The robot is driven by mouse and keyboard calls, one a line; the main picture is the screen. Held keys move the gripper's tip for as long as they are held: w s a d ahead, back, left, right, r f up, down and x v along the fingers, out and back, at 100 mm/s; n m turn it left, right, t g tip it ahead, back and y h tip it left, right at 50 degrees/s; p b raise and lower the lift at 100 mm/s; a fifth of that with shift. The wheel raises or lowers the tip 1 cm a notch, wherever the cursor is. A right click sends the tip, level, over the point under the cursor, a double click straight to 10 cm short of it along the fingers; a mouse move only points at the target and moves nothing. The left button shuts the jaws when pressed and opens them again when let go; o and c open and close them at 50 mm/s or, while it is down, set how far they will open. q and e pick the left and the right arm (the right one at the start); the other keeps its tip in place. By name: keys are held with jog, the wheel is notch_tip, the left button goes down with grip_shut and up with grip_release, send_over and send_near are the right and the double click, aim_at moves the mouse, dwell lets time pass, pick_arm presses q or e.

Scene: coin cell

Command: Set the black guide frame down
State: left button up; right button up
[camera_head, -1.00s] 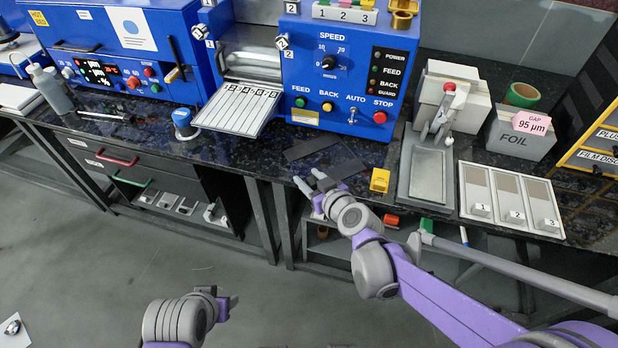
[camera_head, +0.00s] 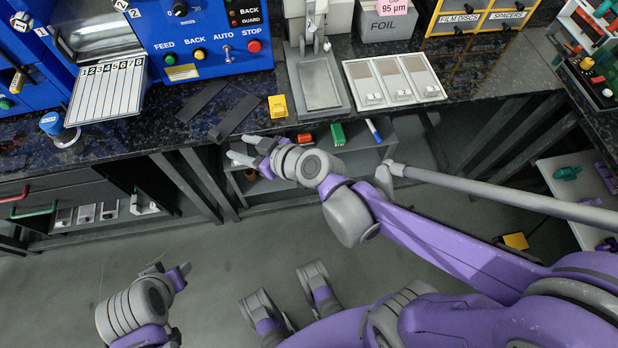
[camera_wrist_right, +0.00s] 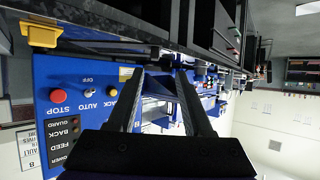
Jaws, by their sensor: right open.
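Two flat black strips (camera_head: 236,117) lie at an angle to each other on the dark counter, left of a small yellow block (camera_head: 278,106). They may be the black guide frame; I cannot tell for sure. My right gripper (camera_head: 236,150) is open, just in front of the counter edge and below the strips in the head view. In the right wrist view its two dark fingers (camera_wrist_right: 160,98) stand apart with nothing seen between them. My left gripper (camera_head: 170,270) hangs low over the floor, away from the counter; its jaw opening is unclear.
A blue machine (camera_head: 200,45) with a numbered tray (camera_head: 105,92) stands behind. A grey plate fixture (camera_head: 320,83) and a three-slot tray (camera_head: 393,82) are to the right. A lower shelf (camera_head: 350,150) holds small coloured items. The floor (camera_head: 220,250) in front is clear.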

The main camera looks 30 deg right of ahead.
jog(key=s+d+f+m+g+h, duration=0.2)
jog(key=s+d, duration=0.3)
jog(key=s, duration=0.3)
jog(key=s+d+f+m+g+h, duration=0.3)
jog(key=s+d, duration=0.3)
jog(key=s, duration=0.3)
jog(key=shift+f+g+h, duration=0.35)
jog(key=shift+g+h, duration=0.15)
jog(key=shift+g, duration=0.3)
